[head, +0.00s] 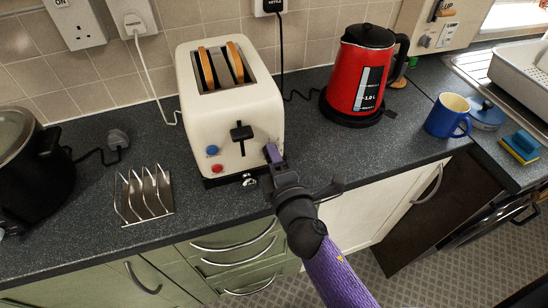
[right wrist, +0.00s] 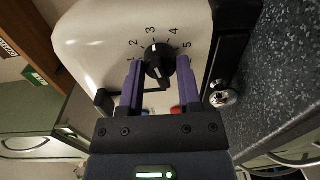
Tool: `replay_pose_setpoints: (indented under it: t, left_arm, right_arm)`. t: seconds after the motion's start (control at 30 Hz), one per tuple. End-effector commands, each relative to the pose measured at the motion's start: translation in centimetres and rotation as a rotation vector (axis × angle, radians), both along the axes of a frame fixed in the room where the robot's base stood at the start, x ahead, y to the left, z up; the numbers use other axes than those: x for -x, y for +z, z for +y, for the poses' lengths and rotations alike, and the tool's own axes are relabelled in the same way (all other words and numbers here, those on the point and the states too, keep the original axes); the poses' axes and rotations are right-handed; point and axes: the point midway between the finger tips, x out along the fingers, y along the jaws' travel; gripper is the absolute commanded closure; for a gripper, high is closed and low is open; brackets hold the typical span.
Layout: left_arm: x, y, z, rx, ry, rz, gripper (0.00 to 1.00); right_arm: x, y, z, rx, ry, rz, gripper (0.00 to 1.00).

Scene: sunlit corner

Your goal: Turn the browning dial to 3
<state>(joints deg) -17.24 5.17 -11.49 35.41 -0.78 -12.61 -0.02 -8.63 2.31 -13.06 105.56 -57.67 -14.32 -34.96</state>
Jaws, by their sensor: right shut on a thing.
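The cream toaster (head: 215,100) stands on the dark counter with two slices of bread in its slots. Its black browning dial (right wrist: 159,62) shows in the right wrist view, with the numbers 1 to 5 printed around it. My right gripper (head: 273,154) is at the toaster's front right, hiding the dial in the head view. In the right wrist view its purple fingers (right wrist: 160,75) are shut on the dial, one on each side. My left gripper is not in view.
The toaster's front has a black lever (head: 241,133), a blue button (head: 212,150) and a red button (head: 217,169). A metal toast rack (head: 146,196) stands to the left. A red kettle (head: 359,80) and blue mug (head: 447,116) stand to the right.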

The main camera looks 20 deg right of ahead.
Motion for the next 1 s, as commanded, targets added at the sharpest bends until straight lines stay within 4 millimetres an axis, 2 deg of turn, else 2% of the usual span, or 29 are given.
replay_pose_setpoints:
  t: [0.7,0.73,0.87,1.0]
  left_arm:
    - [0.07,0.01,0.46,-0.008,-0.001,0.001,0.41]
    - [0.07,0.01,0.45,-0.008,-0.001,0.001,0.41]
    - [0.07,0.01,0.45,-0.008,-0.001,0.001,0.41]
    - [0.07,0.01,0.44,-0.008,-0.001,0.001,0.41]
  right_arm:
    - [0.02,-0.08,-0.01,-0.062,-0.001,0.004,1.0]
    - [0.02,-0.08,-0.01,-0.062,-0.001,0.004,0.5]
    - [0.02,-0.06,-0.01,-0.061,0.0,0.003,0.23]
    - [0.01,-0.04,-0.01,-0.061,0.0,0.003,0.21]
